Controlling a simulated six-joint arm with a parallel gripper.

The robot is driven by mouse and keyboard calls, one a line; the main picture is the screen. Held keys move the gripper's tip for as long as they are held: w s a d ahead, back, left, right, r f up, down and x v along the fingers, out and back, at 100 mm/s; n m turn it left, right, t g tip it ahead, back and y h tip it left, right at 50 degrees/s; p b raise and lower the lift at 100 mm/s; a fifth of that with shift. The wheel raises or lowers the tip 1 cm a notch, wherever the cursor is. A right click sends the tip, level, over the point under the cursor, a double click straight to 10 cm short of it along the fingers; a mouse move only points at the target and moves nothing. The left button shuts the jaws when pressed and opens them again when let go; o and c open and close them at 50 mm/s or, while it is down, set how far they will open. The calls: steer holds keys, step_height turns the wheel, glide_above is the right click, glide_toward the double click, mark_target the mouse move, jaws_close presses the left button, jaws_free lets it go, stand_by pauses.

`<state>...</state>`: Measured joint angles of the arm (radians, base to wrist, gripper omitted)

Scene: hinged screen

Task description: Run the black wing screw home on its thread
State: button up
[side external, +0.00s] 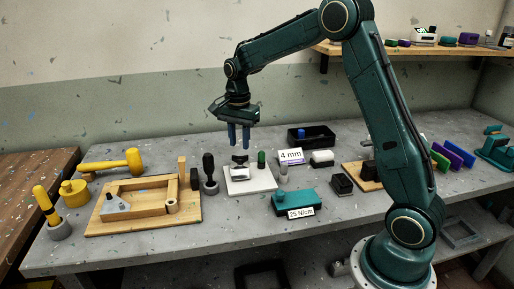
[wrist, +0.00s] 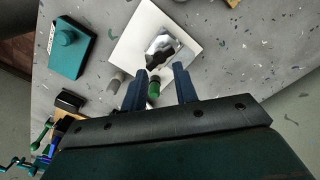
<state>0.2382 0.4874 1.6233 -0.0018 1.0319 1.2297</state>
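A white square plate (side external: 262,186) lies on the bench and carries a shiny metal piece (side external: 239,173); both also show in the wrist view, the plate (wrist: 130,48) and the metal piece (wrist: 163,45). A small dark part (side external: 240,158) sits at the top of the metal piece; it may be the black wing screw, but its wings and thread are too small to make out. My gripper (side external: 239,142) hangs above the plate, fingers pointing down, apart and empty. In the wrist view its fingers (wrist: 160,88) are spread, with a green peg (wrist: 153,91) visible between them, lower down.
A black-handled tool (side external: 209,170) stands left of the plate, beside a wooden frame board (side external: 150,222). A teal block (side external: 293,201) with a "25 N/cm" label stands to the right. A "4 mm" sign (side external: 291,156) and a black tray (side external: 322,138) are behind.

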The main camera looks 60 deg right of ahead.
steer(key=n, duration=0.5)
steer(key=shift+r+n, duration=0.3)
steer(key=n, duration=0.5)
steer(key=shift+r, duration=0.3)
steer(key=n, duration=0.6)
steer(key=shift+r, duration=0.25)
steer(key=n, duration=0.4)
steer(key=shift+r+n, duration=0.25)
steer(key=shift+n, duration=0.05)
steer(key=shift+f, duration=0.1)
